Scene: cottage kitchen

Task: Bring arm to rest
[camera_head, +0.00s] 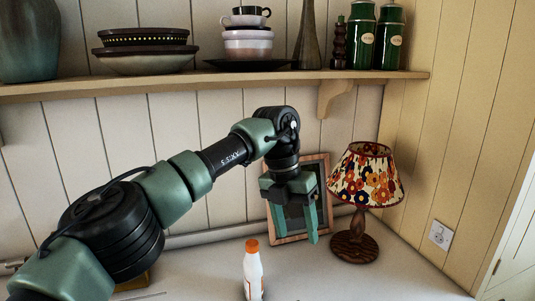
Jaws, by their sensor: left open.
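My left arm comes in from the lower left and reaches across the middle of the head view. Its gripper (296,222) points down with its two fingers apart, open and empty. It hangs in front of a wood-framed picture (325,170) and covers much of it. A white bottle with an orange cap (253,272) stands on the counter, below and to the left of the gripper and apart from it. My right gripper is not in view.
A lamp with a flowered shade (366,178) stands close to the right of the gripper. Above runs a wooden shelf (200,84) with bowls, stacked cups and green canisters (361,38). The white counter (400,277) is clear at the front right.

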